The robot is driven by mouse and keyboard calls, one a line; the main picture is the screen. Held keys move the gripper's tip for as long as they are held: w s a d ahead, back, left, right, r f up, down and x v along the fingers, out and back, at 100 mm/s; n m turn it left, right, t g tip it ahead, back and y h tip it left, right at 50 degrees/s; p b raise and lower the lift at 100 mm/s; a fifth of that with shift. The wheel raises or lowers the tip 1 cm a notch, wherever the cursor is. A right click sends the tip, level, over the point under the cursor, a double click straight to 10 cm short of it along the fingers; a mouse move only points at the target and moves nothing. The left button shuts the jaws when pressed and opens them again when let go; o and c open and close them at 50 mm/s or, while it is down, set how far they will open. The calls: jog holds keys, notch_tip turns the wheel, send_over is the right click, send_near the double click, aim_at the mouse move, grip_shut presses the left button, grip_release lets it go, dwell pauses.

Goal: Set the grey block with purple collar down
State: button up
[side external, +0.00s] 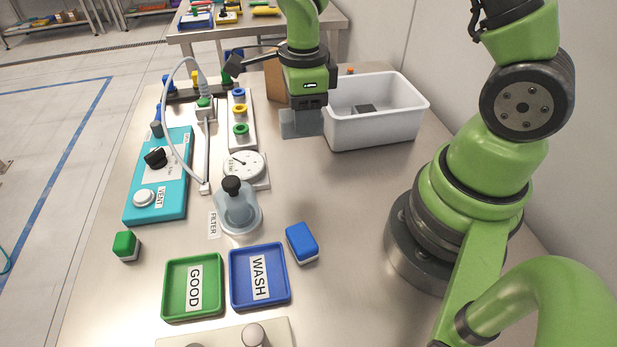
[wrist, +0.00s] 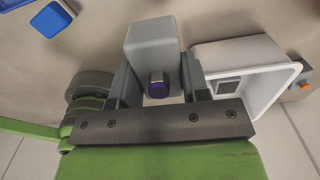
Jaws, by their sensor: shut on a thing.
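My gripper (side external: 307,103) points down at the far side of the table, just left of the white bin. It is shut on the grey block with purple collar (wrist: 151,45), whose grey body also shows below the jaws in the side view (side external: 301,124). In the wrist view the purple collar (wrist: 157,90) sits between the two fingers. I cannot tell whether the block's underside touches the table.
The white bin (side external: 376,132) holds a small dark item and stands close to the block's right. A round dial (side external: 245,167), a filter jar (side external: 238,208) and a teal vent box (side external: 165,190) stand left. Bare table lies in front of the gripper.

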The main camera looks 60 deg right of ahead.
jog(key=shift+s+a, duration=0.2)
jog(key=shift+s, duration=0.3)
jog(key=shift+s+a, duration=0.2)
jog(key=shift+s, duration=0.25)
send_over(311, 180)
notch_tip(311, 180, down, 5)
jog(key=shift+f, duration=2.45)
jog(key=shift+f, duration=0.2)
jog(key=o, duration=1)
jog(key=shift+c, duration=0.2)
jog(key=shift+r, duration=0.1)
